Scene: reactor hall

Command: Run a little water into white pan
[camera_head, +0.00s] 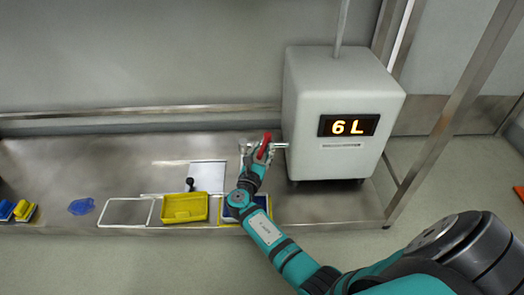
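A white tank (342,105) with a lit "6 L" display stands at the right of the steel bench. A short metal tap (280,145) with a red lever (265,145) sticks out from its left side. My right gripper (260,148) is at the red lever, its fingers close around or beside it; I cannot tell whether they grip it. A flat white rectangular thing (208,174) lies left of the gripper; I cannot tell whether it is the white pan. My gripper and arm hide much of the area below the tap. No water is visible. My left gripper is out of view.
A yellow tray (185,208) stands near the front edge, with a small black-knobbed thing (190,184) behind it. A white outlined rectangle (126,212), a blue cloth-like piece (81,206) and blue-yellow brushes or sponges (22,210) lie farther left. The back left of the bench is clear.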

